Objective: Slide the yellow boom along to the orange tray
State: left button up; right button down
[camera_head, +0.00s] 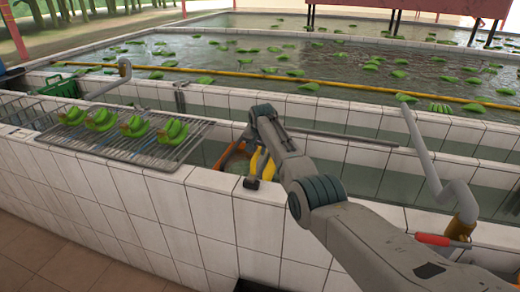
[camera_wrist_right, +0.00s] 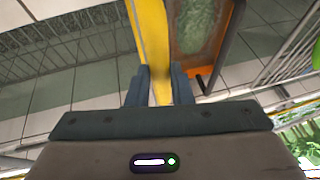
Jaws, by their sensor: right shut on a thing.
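The yellow boom (camera_head: 262,164) shows as a short yellow length in the narrow channel behind the front tiled wall. My right gripper (camera_wrist_right: 160,88) is shut on the yellow boom (camera_wrist_right: 151,38), which runs between its fingers and up out of the right wrist view. In the head view the fingertips are hard to make out beside the wrist. The orange tray (camera_wrist_right: 207,80) is right of the boom in the wrist view, with something green and blurred inside its rim. In the head view only part of the orange tray (camera_head: 221,158) shows beside the boom. My left gripper is out of view.
A wire rack (camera_head: 170,158) with several green banana bunches (camera_head: 103,120) lies across the front wall at left. A bent grey pipe (camera_head: 425,160) stands at right, near a red-handled tool (camera_head: 433,239). Green bunches float in the pool behind.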

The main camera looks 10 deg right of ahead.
jog(key=c, duration=1.3)
grip_release()
jog(key=shift+w+a+r, duration=0.15)
jog(key=shift+a, duration=0.2)
jog(key=shift+s+r, duration=0.2)
jog(key=shift+r, duration=0.15)
jog(key=b+v, duration=0.2)
jog(key=v, duration=0.7)
jog(key=shift+r+b, duration=0.3)
jog(key=shift+r, duration=0.1)
jog(key=shift+s, duration=0.1)
